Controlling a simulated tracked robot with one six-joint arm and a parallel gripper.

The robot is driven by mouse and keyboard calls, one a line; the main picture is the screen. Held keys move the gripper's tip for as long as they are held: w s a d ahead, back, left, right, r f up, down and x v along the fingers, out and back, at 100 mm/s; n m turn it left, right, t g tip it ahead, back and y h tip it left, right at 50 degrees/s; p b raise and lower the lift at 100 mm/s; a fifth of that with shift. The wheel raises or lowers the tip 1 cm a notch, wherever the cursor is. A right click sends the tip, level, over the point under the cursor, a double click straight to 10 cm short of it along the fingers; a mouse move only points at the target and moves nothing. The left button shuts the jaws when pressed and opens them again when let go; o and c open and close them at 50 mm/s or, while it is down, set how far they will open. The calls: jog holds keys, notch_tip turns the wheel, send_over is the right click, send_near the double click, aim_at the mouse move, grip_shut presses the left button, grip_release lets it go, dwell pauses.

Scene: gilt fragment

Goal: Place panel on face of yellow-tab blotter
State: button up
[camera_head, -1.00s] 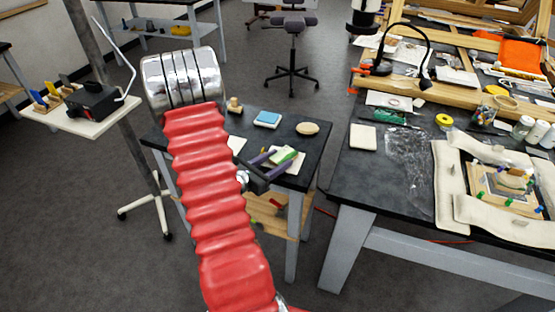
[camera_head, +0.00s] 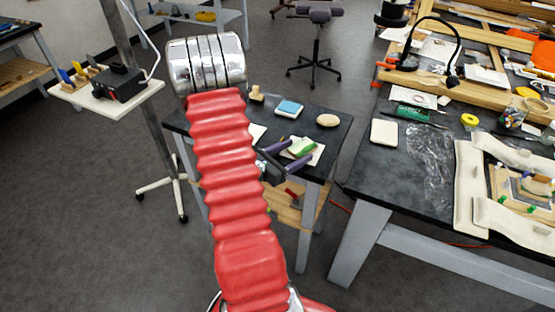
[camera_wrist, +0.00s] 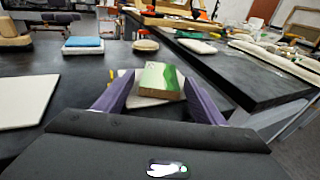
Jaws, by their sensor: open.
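A small panel (camera_wrist: 158,78) has a green and pale painted top and a brown edge. It lies over a white blotter (camera_wrist: 145,101) on the small dark table, and it also shows in the head view (camera_head: 301,146). My gripper (camera_wrist: 160,92) is open, with its purple fingers on either side of the panel; clear contact cannot be told. In the head view my gripper (camera_head: 291,151) reaches the panel from the left. A small yellow piece (camera_wrist: 110,74) shows beside the left finger; what it belongs to is unclear. Another white flat slab (camera_wrist: 25,101) lies at left.
On the small dark table (camera_head: 333,133) stand a blue-topped block (camera_head: 289,109), an oval tan pad (camera_head: 328,120) and a wooden stamp-like piece (camera_head: 257,94). A large cluttered workbench (camera_head: 365,178) stands at the right, across a narrow gap. A stand with a white tray (camera_head: 145,92) is at left.

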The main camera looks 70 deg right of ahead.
jog(key=v, duration=1.3)
jog(key=shift+a+r, duration=0.1)
dwell(0.6)
jog(key=w+a+r+m+t+y, duration=0.3)
jog(key=a+r, duration=0.3)
jog(key=a, duration=0.7)
jog(key=w+a+r+m+t+y, duration=0.4)
jog(key=a+r+m+t+y, duration=0.1)
jog(key=a, duration=0.9)
jog(key=w+a+r+m+t+y, duration=0.3)
jog(key=a+r+m+t+y, duration=0.1)
jog(key=a, duration=0.9)
notch_tip(320, 180, up, 3)
jog(key=shift+w+a+r+t+y, duration=0.1)
jog(key=shift+w+a+t+y, duration=0.35)
jog(key=shift+y, duration=0.75)
jog(key=shift+o, duration=0.4)
jog(key=shift+s+d, duration=0.15)
jog(key=shift+s, duration=0.05)
